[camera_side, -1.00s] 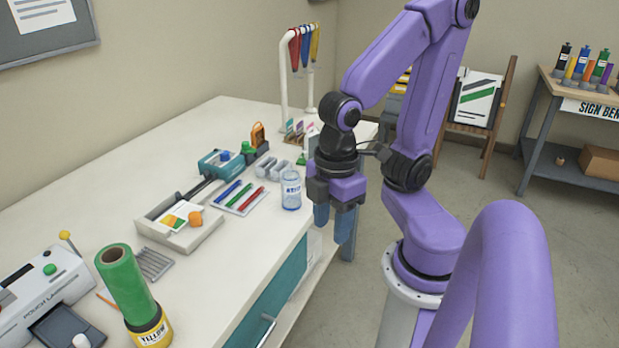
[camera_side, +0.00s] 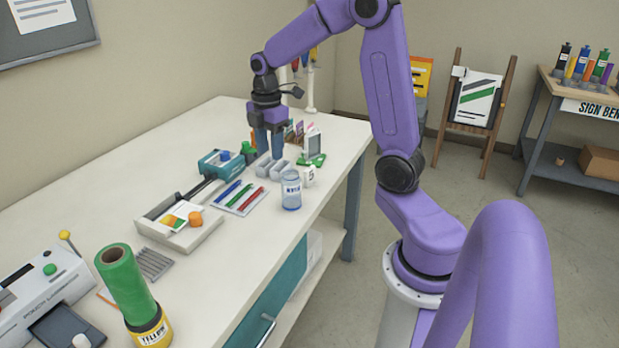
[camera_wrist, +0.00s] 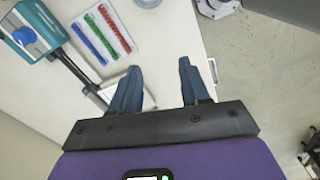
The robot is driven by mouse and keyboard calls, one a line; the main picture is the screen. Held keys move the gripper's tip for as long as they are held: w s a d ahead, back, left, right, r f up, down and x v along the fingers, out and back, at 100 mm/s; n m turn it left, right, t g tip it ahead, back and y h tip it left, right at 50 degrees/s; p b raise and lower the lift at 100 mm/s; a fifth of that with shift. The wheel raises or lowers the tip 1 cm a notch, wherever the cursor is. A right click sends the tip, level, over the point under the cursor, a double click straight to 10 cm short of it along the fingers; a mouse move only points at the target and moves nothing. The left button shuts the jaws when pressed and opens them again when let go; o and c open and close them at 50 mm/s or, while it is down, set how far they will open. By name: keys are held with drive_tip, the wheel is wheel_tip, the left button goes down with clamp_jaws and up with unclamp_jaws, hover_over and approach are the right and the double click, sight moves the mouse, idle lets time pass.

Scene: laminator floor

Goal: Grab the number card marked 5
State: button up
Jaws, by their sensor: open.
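A small white card with a dark mark that looks like a 5 (camera_side: 308,177) stands near the table's right edge in the side view, just behind and right of the glass jar (camera_side: 291,192). I cannot pick the card out in the wrist view. My gripper (camera_side: 270,154) points down over the grey blocks (camera_side: 280,168), left of and farther back than the card. In the wrist view my gripper (camera_wrist: 158,80) has its two blue fingers apart with nothing between them.
The front right table corner is clear.

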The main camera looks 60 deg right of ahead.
drive_tip(key=d+f, duration=0.1)
drive_tip(key=d, duration=1.1)
drive_tip(key=n, duration=0.1)
hover_over(310, 168)
drive_tip(key=f, duration=1.3)
drive_tip(key=shift+s+a, duration=0.15)
drive_tip(key=shift+a, duration=0.15)
drive_tip(key=shift+d+f, duration=0.15)
drive_tip(key=shift+f, duration=2.6)
clamp_jaws()
